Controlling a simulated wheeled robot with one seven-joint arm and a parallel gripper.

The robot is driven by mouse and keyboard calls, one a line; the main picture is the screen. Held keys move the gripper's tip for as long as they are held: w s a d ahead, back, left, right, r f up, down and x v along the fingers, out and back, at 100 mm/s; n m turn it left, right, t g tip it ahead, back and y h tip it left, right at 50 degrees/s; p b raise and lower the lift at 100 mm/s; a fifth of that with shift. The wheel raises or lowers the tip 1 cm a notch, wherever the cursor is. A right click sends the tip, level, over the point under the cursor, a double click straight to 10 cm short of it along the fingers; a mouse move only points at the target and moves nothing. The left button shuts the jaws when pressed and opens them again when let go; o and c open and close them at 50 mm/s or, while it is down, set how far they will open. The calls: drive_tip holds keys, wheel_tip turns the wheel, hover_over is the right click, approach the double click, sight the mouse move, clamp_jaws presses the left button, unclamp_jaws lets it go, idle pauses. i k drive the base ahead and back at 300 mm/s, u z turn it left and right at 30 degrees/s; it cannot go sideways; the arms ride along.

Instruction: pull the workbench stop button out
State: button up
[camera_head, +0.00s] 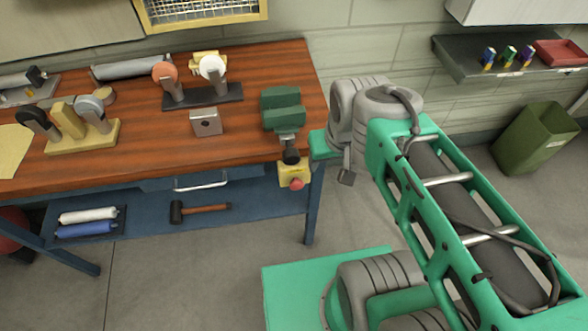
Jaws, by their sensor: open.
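The stop button is a red mushroom head (297,184) on a yellow box (291,171). The box sits at the front right corner of the workbench (245,70), just below the tabletop edge. The red head faces forward and its top shows clear. Whether it is pressed in or out cannot be told. My green and grey arm rises on the right, and its upper joint is just right of the bench corner. I cannot make out my gripper; the end of the arm seems hidden behind its own joints and links.
A green vise (283,108) with a dark front end stands directly above the button. A metal block (206,122) and tool holders stand further left. A drawer handle (201,184) and a hammer (200,208) are below. Open floor (205,275) lies in front. A green bin (533,138) is far right.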

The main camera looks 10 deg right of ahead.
sight(296, 184)
drive_tip(key=z, duration=1.2)
drive_tip(key=k, duration=1.1)
drive_tip(key=u, duration=1.75)
drive_tip(key=i, duration=0.5)
